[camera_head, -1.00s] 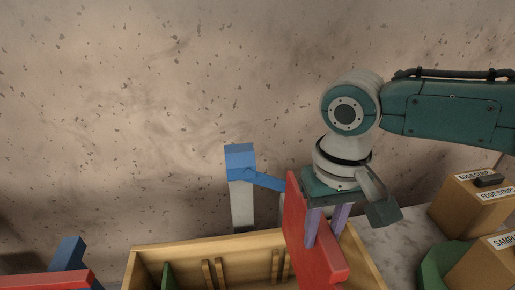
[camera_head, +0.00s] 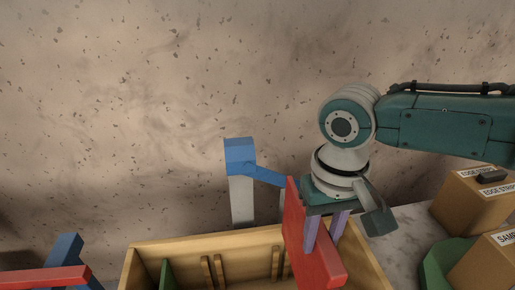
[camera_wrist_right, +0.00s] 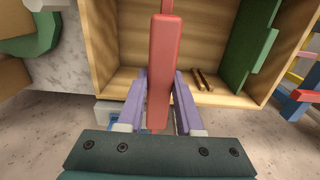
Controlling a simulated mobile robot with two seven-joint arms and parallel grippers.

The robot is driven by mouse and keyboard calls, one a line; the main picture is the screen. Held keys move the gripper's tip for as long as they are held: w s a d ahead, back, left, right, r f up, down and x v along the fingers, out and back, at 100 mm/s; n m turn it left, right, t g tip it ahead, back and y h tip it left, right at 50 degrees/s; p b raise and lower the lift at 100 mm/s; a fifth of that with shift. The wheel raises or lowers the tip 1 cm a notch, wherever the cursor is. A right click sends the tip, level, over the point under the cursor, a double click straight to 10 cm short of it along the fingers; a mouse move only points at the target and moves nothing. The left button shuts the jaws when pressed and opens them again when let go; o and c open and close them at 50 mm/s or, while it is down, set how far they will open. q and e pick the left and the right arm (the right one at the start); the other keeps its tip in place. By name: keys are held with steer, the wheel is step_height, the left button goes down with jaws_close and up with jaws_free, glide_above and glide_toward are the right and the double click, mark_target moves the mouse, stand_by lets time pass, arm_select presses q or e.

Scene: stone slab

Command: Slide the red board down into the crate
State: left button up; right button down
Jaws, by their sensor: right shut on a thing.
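The red board (camera_head: 303,240) stands on edge over the right part of the wooden crate (camera_head: 160,247). My right gripper (camera_head: 325,240) is shut on it, with one purple finger on each side of its bar-like edge. In the right wrist view the red board (camera_wrist_right: 163,70) runs up the middle between the fingers (camera_wrist_right: 160,100), above the crate's interior (camera_wrist_right: 213,40). The board's lower end is hidden in the head view, and I cannot tell whether it touches the crate. My left gripper is not in view.
A green panel (camera_wrist_right: 248,45) stands inside the crate near slotted wooden strips (camera_head: 212,272). A blue-topped post (camera_head: 240,160) stands behind the crate. Cardboard boxes (camera_head: 475,205) and a green object (camera_head: 440,265) are at right. A red and blue rack (camera_head: 50,275) is at left.

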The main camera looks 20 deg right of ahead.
mark_target(312, 272)
steer(key=shift+r+p, duration=0.1)
steer(key=shift+p, duration=0.2)
stand_by(0.6)
steer(key=shift+f+b, duration=1.15)
steer(key=shift+f, duration=0.4)
steer(key=shift+f+b, duration=0.75)
steer(key=shift+f, duration=0.3)
steer(key=shift+r, duration=0.1)
steer(key=shift+p, duration=0.45)
